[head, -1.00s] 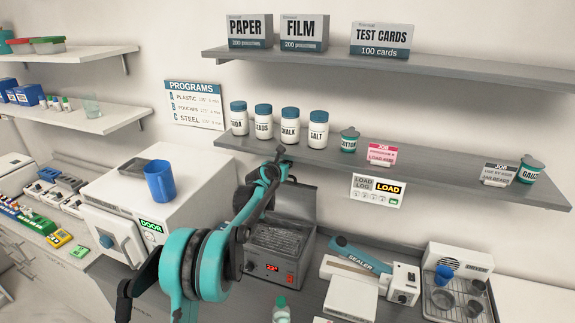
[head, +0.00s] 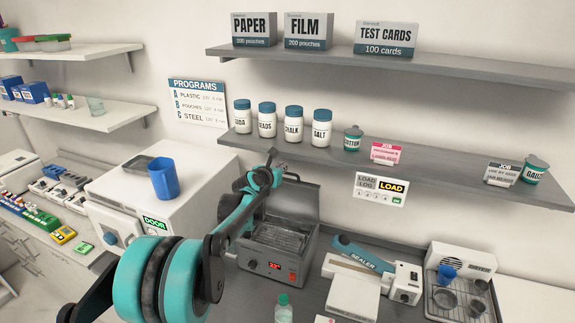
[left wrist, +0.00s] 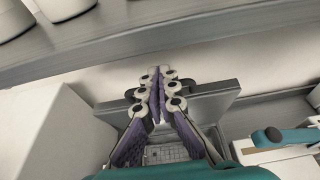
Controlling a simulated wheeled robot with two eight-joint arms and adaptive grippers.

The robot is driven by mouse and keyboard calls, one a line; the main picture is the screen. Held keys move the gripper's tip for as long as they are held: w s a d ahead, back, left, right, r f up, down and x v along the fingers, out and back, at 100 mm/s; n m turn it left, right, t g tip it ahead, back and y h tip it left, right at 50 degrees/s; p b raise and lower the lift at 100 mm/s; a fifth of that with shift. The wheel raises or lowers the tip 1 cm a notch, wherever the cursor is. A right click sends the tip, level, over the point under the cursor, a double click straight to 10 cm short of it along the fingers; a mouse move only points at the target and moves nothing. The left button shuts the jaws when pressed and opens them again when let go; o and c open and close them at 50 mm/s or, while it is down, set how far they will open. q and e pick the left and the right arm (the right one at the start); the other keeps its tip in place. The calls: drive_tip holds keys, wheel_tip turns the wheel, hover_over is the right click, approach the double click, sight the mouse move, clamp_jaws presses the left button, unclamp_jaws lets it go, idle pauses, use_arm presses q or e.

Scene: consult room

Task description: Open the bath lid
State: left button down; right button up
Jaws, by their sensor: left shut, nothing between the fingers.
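The bath (head: 248,262) is a grey metal box with a red lit display, standing on the counter below the shelves. Its lid (head: 300,204) stands raised at the back, and the inside with a metal rack shows. My left gripper (head: 284,176) is at the top of the raised lid, partly hidden by its own arm. In the left wrist view the gripper (left wrist: 160,76) has its fingertips together with nothing between them, in front of the lid (left wrist: 212,104). I cannot tell whether the fingers touch the lid. My right gripper is out of view.
A shelf with jars (head: 293,125) runs above the bath, close over my left gripper. A white box machine (head: 205,200) with a blue cup (head: 164,178) stands to the left. A sealer (head: 355,290) stands to the right. A bottle (head: 283,308) stands in front.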

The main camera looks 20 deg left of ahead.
use_arm(q)
drive_tip(key=s+a+f+g+p, duration=0.1)
drive_tip(key=s+a+f+p, duration=0.15)
drive_tip(key=s, duration=0.95)
drive_tip(key=w+r+p+x, duration=0.1)
drive_tip(key=r+x, duration=0.1)
drive_tip(key=x, duration=1)
drive_tip(key=shift+w+d, duration=0.35)
drive_tip(key=shift+d, duration=0.05)
